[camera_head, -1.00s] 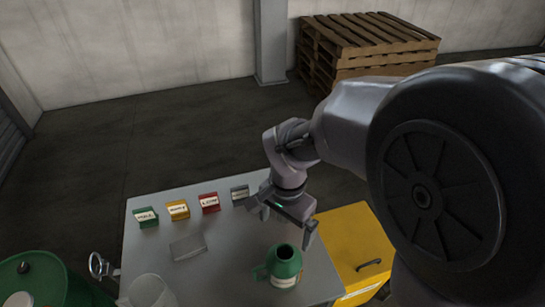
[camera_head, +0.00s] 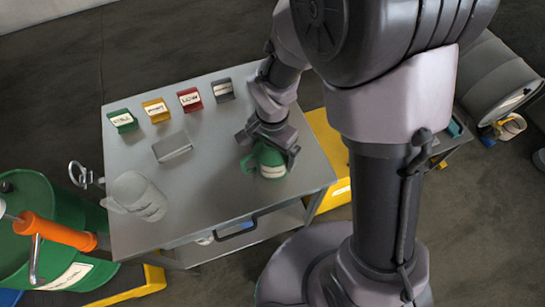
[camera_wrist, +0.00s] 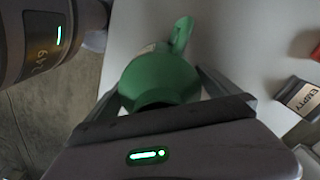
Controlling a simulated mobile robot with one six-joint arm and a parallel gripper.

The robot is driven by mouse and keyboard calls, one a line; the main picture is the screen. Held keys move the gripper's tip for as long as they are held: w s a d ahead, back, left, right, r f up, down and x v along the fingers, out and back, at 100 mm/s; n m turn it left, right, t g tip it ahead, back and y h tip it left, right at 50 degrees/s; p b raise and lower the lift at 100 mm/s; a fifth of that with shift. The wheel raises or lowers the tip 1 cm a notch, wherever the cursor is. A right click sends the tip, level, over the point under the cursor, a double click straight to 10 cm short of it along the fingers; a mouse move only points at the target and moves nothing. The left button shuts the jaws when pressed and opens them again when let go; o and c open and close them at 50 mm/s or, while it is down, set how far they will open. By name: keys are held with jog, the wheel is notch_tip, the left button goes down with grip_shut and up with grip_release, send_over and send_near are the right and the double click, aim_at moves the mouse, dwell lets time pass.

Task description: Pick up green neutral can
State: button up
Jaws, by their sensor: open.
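The green can (camera_head: 271,163) stands upright on the grey table (camera_head: 205,200), near its right edge. It has a side handle and a pale label. My gripper (camera_head: 272,150) is over the can from above, with its fingers open on either side of it. In the wrist view the green can (camera_wrist: 160,79) sits between the two open fingers of my gripper (camera_wrist: 160,92). Part of the can's top is hidden behind the gripper body. I cannot tell whether either finger touches it.
Green (camera_head: 123,121), yellow (camera_head: 157,111), red (camera_head: 190,99) and grey (camera_head: 223,90) label blocks line the table's back. A clear tray (camera_head: 172,147) and a clear jug (camera_head: 140,196) stand left of the can. A green drum (camera_head: 50,225) with an orange tool (camera_head: 55,232) is at left.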

jog(key=shift+r, duration=0.1)
jog(key=c, duration=1.8)
jog(key=shift+r, duration=0.1)
jog(key=shift+c, duration=0.2)
